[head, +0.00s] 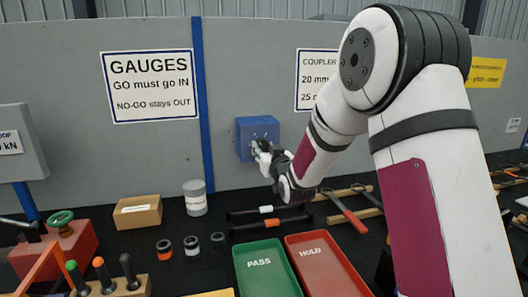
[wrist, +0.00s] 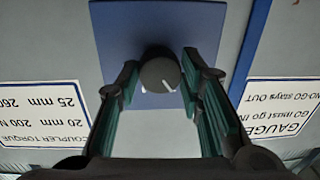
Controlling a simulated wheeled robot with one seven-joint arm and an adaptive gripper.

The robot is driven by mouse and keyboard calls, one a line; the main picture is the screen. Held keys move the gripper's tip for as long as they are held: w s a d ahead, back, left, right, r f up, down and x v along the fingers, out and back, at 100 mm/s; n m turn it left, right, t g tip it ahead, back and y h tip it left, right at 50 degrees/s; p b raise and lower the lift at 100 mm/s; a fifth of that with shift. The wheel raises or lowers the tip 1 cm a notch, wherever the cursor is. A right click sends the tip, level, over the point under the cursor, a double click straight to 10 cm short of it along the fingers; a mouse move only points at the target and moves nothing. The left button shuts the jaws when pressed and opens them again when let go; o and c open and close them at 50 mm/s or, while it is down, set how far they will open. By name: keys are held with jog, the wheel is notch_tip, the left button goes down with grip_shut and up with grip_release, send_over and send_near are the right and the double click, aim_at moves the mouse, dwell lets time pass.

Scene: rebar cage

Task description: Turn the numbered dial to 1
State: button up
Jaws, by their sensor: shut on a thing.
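The blue dial box (head: 244,138) is mounted on the grey wall panel, below and right of the GAUGES sign. My gripper (head: 258,150) reaches its front face from the right. In the wrist view the dark round dial knob (wrist: 160,73) stands out from the blue plate (wrist: 118,28), between the two green-lined fingers of my gripper (wrist: 162,80). The gripper is shut on the knob. White marks show beside the knob, but the numbers and the pointer's setting cannot be read. In the head view the gripper covers most of the dial.
A blue vertical strip (head: 203,100) runs on the panel left of the box. On the dark bench below are a grey canister (head: 195,198), a cardboard box (head: 138,211), a green PASS tray (head: 260,262) and a red HOLD tray (head: 322,262).

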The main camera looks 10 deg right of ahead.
jog(key=n+b, duration=0.5)
jog(key=shift+n, duration=0.4)
jog(key=n+b, duration=0.4)
jog(key=shift+r+n+g+h, duration=0.15)
jog(key=shift+n+g+h, duration=0.15)
jog(key=shift+n, duration=0.1)
jog(key=shift+d+b, duration=0.1)
jog(key=shift+b, duration=0.25)
jog(key=o, duration=1.2)
jog(key=shift+c, duration=0.2)
jog(key=s, duration=1.2)
jog(key=shift+d+r, duration=0.2)
jog(key=shift+r, duration=0.15)
